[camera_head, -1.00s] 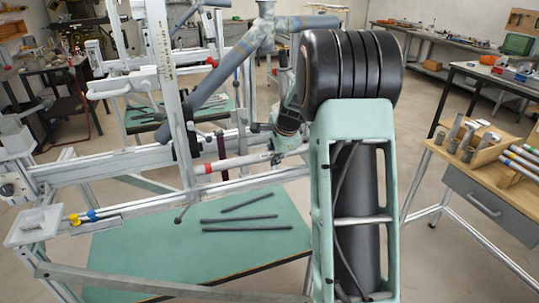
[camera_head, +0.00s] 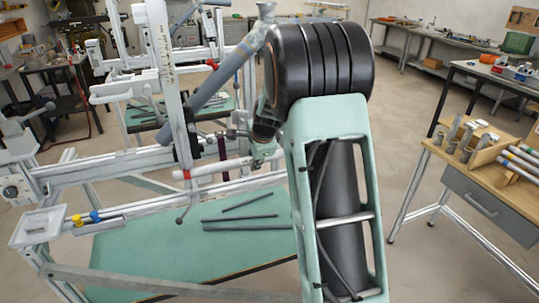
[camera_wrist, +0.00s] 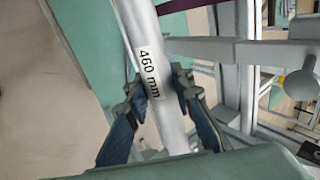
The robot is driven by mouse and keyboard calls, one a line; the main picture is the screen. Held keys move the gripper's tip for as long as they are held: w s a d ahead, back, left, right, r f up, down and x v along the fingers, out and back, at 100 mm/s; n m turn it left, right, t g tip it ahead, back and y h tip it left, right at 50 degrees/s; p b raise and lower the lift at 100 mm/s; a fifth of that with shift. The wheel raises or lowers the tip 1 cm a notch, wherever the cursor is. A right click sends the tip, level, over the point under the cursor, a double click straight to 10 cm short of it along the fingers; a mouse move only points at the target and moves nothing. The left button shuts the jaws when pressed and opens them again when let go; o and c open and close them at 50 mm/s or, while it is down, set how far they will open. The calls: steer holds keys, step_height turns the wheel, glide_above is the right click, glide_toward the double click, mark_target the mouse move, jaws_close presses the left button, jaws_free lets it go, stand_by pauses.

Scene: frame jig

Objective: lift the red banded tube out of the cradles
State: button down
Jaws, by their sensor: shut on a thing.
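The red banded tube (camera_head: 208,168) is a pale silver tube in the head view, lying near level with its red band towards the left end. My gripper (camera_head: 262,153) is at its right part, partly hidden by my arm. In the wrist view the tube (camera_wrist: 146,45) carries a "460 mm" label, and my gripper (camera_wrist: 160,88) is shut on it, one finger on each side just by the label. The cradles are not clear, and I cannot tell whether the tube touches them.
The jig's pale upright (camera_head: 166,80) stands close to the tube's left end. A long rail (camera_head: 130,160) runs alongside it. A green board (camera_head: 170,245) with several dark rods lies below. A wooden bench (camera_head: 470,175) is at the right, with open floor before it.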

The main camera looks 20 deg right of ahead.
stand_by(0.3)
steer(key=s+b, duration=0.3)
steer(key=s, duration=0.5)
steer(key=shift+s, duration=0.15)
stand_by(0.5)
steer(key=shift+r, duration=0.1)
step_height(320, 180, up, 10)
steer(key=p, duration=0.9)
stand_by(0.4)
